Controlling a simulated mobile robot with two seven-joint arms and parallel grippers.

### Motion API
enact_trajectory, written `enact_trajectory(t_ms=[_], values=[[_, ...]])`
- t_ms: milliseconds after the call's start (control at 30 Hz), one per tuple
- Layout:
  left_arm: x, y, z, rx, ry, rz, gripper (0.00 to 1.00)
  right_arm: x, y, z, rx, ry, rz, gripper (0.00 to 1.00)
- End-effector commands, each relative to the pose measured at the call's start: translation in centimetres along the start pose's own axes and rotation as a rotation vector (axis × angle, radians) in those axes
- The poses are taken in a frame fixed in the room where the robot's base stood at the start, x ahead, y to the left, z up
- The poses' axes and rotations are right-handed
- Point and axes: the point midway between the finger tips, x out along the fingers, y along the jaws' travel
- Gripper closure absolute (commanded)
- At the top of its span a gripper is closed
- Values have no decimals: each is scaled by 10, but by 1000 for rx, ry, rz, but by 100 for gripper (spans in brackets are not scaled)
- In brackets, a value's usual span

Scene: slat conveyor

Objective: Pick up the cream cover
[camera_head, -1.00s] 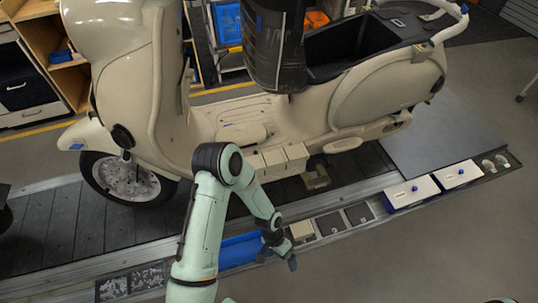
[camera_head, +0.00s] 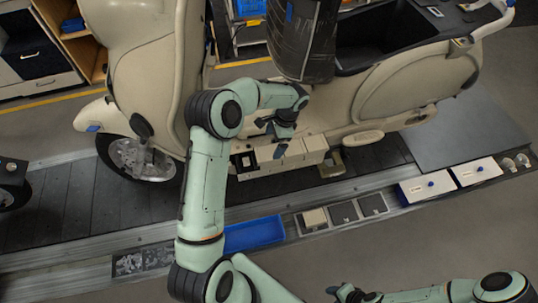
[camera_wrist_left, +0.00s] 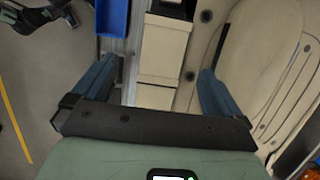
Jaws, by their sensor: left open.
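Cream block-like covers (camera_head: 293,152) sit in a row along the lower side of the cream scooter, beside a dark open bay (camera_head: 244,161) at the row's left end. My left gripper (camera_head: 273,137) is open and empty just above this row. In the left wrist view, its fingers (camera_wrist_left: 160,70) stand apart on either side of the cream covers (camera_wrist_left: 156,95). I cannot tell whether they touch. Another cream piece (camera_head: 314,217) lies in the left compartment of the small tray. My right gripper (camera_head: 350,293) is low at the bottom edge; its jaws are unclear.
The scooter body (camera_head: 400,95) rises behind the row, with a dark wrapped column (camera_head: 303,40) above. A blue bin (camera_head: 254,234), the divided tray (camera_head: 343,213) and white boxes with blue knobs (camera_head: 428,186) line the conveyor's near edge. The slats (camera_head: 65,215) at left are bare.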

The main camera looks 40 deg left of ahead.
Motion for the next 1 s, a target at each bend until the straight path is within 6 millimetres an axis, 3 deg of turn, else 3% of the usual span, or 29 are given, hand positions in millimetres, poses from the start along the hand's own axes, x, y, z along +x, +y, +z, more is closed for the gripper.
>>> enact_trajectory(t_ms=[333,600,833,1000], values=[[24,-1,-2,0,2,1,0,-2,-2,-2,-2,3,-1,57],[62,-3,-4,0,2,1,0,-4,-3,-4,-3,6,-2,57],[64,-3,-4,-1,3,0,0,-4,-3,-4,-3,6,-2,57],[64,-3,-4,-1,3,0,55,-4,-3,-4,-3,6,-2,57]])
